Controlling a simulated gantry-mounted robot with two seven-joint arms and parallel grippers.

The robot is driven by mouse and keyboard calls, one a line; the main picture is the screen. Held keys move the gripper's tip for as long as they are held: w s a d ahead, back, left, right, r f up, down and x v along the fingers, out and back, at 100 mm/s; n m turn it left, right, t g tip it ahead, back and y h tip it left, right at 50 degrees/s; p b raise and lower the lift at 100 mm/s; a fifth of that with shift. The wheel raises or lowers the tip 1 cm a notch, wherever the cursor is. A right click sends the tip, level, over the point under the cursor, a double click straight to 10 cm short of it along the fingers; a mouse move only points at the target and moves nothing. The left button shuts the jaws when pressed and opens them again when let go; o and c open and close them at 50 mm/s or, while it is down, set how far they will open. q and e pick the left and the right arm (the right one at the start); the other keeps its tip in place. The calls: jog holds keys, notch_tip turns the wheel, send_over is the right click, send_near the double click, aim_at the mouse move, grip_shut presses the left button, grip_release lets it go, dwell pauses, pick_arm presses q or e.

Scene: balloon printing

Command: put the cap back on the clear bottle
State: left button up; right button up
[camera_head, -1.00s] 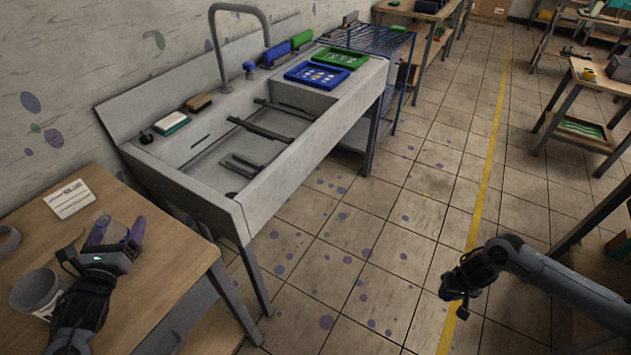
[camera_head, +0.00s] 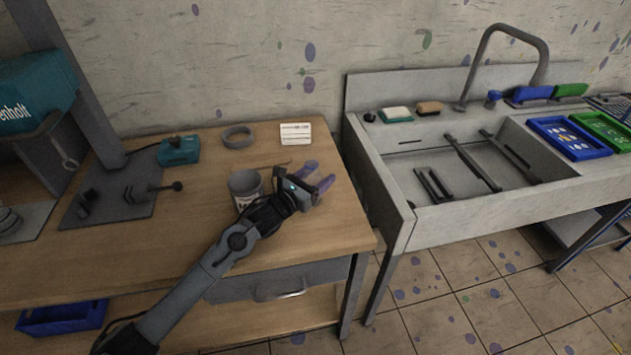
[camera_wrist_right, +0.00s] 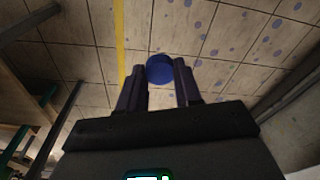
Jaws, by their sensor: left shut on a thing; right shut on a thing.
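My left gripper (camera_head: 318,174) is over the right part of the wooden table, beside a grey-white cup. Its purple fingers stand a little apart, around something too see-through to make out clearly, apparently the clear bottle. My right gripper (camera_wrist_right: 159,67) is shut on a round blue cap (camera_wrist_right: 160,71), held between its two fingertips with tiled floor behind it. The right gripper and the cap do not show in the head view. The bottle does not show in the right wrist view.
The cup (camera_head: 244,184), a grey ring (camera_head: 238,138), a white label card (camera_head: 296,133) and a teal box (camera_head: 178,153) stand on the wooden table (camera_head: 120,240). A teal machine (camera_head: 35,92) is at left. The sink (camera_head: 480,190) is at right, with a blue tray (camera_head: 567,138).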

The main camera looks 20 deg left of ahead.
pick_arm(q)
jog(key=shift+r, duration=0.2)
